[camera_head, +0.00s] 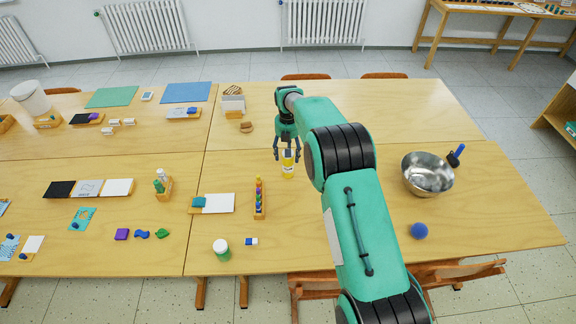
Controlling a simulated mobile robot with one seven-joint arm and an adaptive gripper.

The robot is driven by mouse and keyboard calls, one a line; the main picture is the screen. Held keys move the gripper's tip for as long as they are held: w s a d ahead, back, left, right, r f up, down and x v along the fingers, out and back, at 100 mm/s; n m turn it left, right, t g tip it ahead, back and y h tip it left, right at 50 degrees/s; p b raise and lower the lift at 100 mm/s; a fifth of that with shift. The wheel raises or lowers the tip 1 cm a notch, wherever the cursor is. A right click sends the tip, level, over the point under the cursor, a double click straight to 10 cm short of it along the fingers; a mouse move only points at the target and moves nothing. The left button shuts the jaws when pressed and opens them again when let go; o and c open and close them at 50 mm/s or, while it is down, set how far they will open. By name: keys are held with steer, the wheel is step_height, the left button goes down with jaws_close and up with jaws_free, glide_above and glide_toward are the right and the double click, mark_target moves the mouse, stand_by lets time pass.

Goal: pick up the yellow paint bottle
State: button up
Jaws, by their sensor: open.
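The gripper is open.
A metal bowl (428,174) and a blue ball (419,231) lie right of my arm. A green-labelled jar (221,250) stands near the front edge. The table behind the gripper, to the right, is clear.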

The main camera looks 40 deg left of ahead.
mark_target(288, 162)
steer(key=shift+f, duration=0.25)
steer(key=shift+d+f+b, duration=0.15)
steer(key=shift+f+b, duration=0.2)
steer(key=shift+f, duration=2.2)
jaws_close()
